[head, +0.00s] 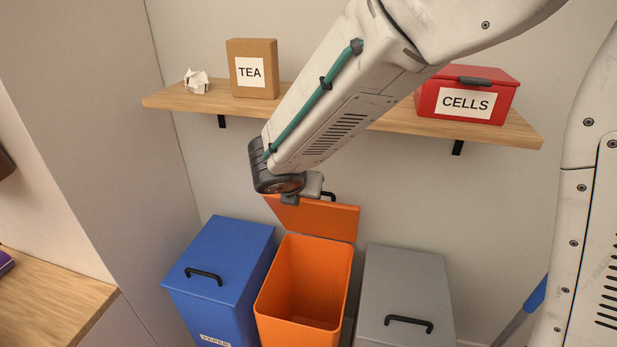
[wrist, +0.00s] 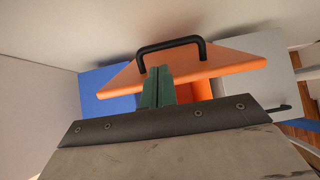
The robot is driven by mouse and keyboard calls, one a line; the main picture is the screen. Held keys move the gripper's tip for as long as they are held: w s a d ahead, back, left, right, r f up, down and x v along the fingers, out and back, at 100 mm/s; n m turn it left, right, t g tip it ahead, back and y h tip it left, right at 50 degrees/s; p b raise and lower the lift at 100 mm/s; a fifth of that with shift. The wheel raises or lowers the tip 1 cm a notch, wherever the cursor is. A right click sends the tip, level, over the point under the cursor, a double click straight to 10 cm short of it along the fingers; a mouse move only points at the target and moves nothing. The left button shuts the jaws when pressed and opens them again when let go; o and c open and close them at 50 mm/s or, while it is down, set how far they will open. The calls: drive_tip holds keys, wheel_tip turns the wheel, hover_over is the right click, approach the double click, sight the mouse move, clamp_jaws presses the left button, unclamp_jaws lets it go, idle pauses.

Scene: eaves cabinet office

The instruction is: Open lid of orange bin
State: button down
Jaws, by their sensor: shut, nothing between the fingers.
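The orange bin (head: 302,290) stands between two other bins in the head view, and its empty-looking inside shows. Its orange lid (head: 325,218) is swung up and stands raised at the back, near the wall. My gripper (wrist: 158,72) is shut, with green fingers close together in front of the lid and near the handle. I cannot tell whether the fingers touch the lid. In the head view the arm's end hides part of the lid, and the fingertips are hidden.
A blue bin (head: 225,260) with its lid closed stands left of the orange bin, and a grey bin (head: 405,290) stands right. Above, a wooden shelf (head: 400,122) holds a TEA box (head: 252,68), a crumpled paper (head: 197,81) and a red CELLS box (head: 465,95).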

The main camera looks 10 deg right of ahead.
drive_tip(key=s+d+r+m+g+y, duration=0.1)
drive_tip(key=s+d+r+m+g, duration=0.2)
drive_tip(key=s+d+m, duration=0.5)
drive_tip(key=s+d+r+m+g+y, duration=0.1)
drive_tip(key=s+d+r+m+g, duration=0.2)
drive_tip(key=s+m, duration=0.85)
drive_tip(key=s+d+r+m+g+y, duration=0.1)
drive_tip(key=s+d+r+m+g, duration=0.15)
drive_tip(key=s+d+m, duration=0.55)
drive_tip(key=n+t+h, duration=0.4)
drive_tip(key=n+t, duration=0.3)
drive_tip(key=n, duration=1.5)
approach(317, 213)
drive_tip(key=s+r, duration=0.3)
drive_tip(key=w+a+r+n+t+y, duration=0.1)
drive_tip(key=w+a+r+n+t, duration=0.15)
drive_tip(key=n, duration=0.35)
drive_tip(key=shift+m+g, duration=0.25)
drive_tip(key=shift+g, duration=0.25)
drive_tip(key=x, duration=1)
drive_tip(key=shift+w+a+f, duration=0.15)
drive_tip(key=shift+a+f, duration=0.15)
drive_tip(key=shift+f, duration=0.05)
